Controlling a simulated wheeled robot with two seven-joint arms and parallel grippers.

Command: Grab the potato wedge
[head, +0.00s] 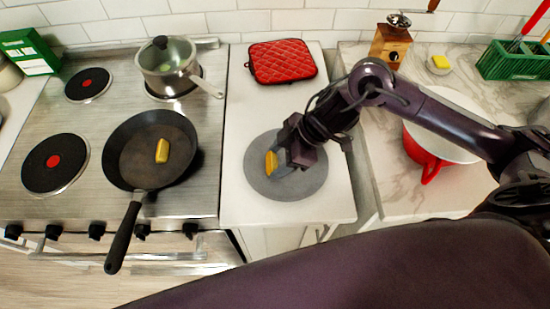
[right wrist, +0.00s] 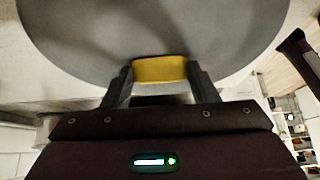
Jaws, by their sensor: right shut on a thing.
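A yellow potato wedge (head: 271,162) is at the grey round plate (head: 285,189) on the white counter. My right gripper (head: 279,161) is over the plate and shut on this wedge. In the right wrist view the wedge (right wrist: 160,70) sits between the two fingers, with the plate (right wrist: 70,40) behind it. I cannot tell whether the wedge touches the plate. A second yellow wedge (head: 162,151) lies in the black frying pan (head: 135,165) on the stove. My left gripper is not in view.
A red quilted pot holder (head: 283,61) lies behind the plate. A steel pot (head: 167,67) stands on a back burner. A red and white pot (head: 428,150), a wooden grinder (head: 390,46) and a green rack (head: 515,60) are to the right. The counter's front strip is clear.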

